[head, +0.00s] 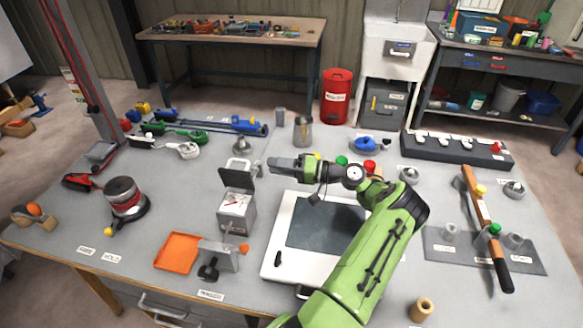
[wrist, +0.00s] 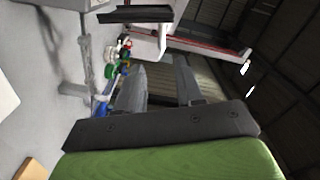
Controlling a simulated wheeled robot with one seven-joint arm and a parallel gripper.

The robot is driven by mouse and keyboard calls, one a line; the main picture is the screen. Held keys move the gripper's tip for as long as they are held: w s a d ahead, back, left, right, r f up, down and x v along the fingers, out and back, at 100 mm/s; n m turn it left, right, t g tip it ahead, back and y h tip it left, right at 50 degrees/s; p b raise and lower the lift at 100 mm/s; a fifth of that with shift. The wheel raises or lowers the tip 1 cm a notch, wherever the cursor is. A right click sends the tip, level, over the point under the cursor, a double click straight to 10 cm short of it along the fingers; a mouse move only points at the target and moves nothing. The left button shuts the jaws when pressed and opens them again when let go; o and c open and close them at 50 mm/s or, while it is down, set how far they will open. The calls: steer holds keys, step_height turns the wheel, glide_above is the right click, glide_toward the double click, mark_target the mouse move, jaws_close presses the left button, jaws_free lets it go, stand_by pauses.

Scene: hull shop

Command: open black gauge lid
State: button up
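The gauge (head: 236,212) is a small grey box with a pale dial face, standing on the bench left of the white-framed panel. Its black lid (head: 238,179) stands raised at the back edge of the box, leaving the face uncovered. A dark flat plate, which looks like the lid (wrist: 135,14), crosses the top of the wrist view. My gripper (head: 272,162) is to the right of the raised lid and a little above it, seemingly apart from it. In the wrist view my gripper (wrist: 160,66) has its two fingers apart with nothing between them.
A white-framed panel (head: 278,250) lies under my arm. An orange tray (head: 178,252) and a small clamp (head: 215,258) sit in front of the gauge. A round black-and-red device (head: 124,196) stands to the left. Grey canisters (head: 303,131) stand behind my gripper.

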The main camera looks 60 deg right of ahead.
steer(key=v, duration=0.4)
steer(key=shift+s+d, duration=0.1)
steer(key=shift+s, duration=0.25)
